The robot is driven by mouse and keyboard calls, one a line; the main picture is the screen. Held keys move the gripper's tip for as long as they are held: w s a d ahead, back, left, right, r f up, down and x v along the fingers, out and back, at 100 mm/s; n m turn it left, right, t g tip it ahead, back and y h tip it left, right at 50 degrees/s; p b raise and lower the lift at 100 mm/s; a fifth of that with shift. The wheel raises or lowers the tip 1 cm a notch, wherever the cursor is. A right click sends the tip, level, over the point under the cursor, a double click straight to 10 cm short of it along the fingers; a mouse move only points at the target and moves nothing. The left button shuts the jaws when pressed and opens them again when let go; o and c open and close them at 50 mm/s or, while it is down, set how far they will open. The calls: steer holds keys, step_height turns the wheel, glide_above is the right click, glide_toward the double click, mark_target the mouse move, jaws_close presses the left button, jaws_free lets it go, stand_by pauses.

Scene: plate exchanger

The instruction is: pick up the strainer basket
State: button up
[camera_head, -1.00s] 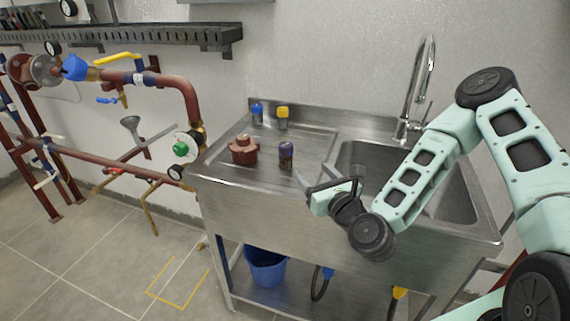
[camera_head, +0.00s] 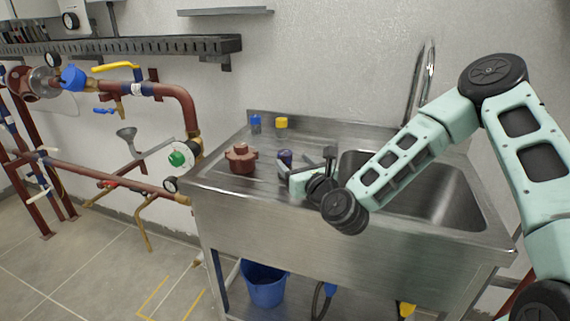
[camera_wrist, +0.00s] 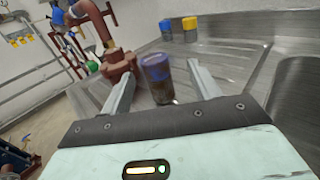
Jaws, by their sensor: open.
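The strainer basket, seemingly the small dark cylinder with a blue-purple top (camera_head: 285,157), stands upright on the steel drainboard left of the sink bowl. In the wrist view the same cylinder (camera_wrist: 158,84) shows between my two fingers, its lower body brownish and mesh-like. My gripper (camera_head: 303,163) is open at the cylinder's right side in the head view. In the wrist view its fingers (camera_wrist: 161,64) spread to the left and right of the cylinder, with a gap on each side. The cylinder's lower part is partly hidden by my gripper in the head view.
A red-brown strainer body (camera_head: 241,159) stands close left of the cylinder. A blue-capped bottle (camera_head: 255,123) and a yellow-capped one (camera_head: 281,122) stand at the back of the drainboard. The sink bowl (camera_head: 440,205) and faucet (camera_head: 421,85) are to the right.

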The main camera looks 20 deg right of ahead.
mark_target(288, 159)
steer(key=w, duration=0.1)
steer(key=w+a, duration=0.1)
steer(key=w, duration=0.1)
steer(key=shift+w+a, duration=0.1)
steer(key=shift+w, duration=0.2)
steer(key=shift+w+f+p, duration=0.1)
steer(key=shift+w+p, duration=0.2)
steer(key=shift+w, duration=0.3)
steer(key=shift+a, duration=0.1)
steer(key=c, duration=1.1)
steer(key=shift+o, duration=0.2)
